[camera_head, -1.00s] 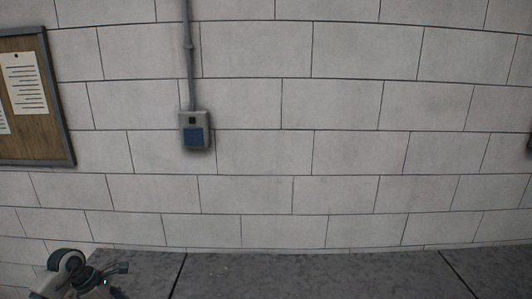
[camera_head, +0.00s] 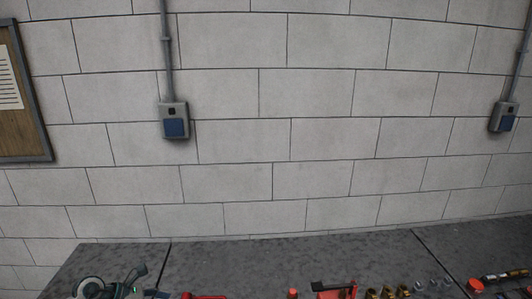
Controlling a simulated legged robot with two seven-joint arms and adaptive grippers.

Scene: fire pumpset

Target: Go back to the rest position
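My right gripper is not in view.
Along the bottom edge lie a red item (camera_head: 203,296), a red and black item (camera_head: 335,289), several brass fittings (camera_head: 388,293) and an orange-ended dark item (camera_head: 500,278). The bench behind them is clear. Wall boxes (camera_head: 174,121) (camera_head: 503,117) and a notice board (camera_head: 22,95) are on the block wall.

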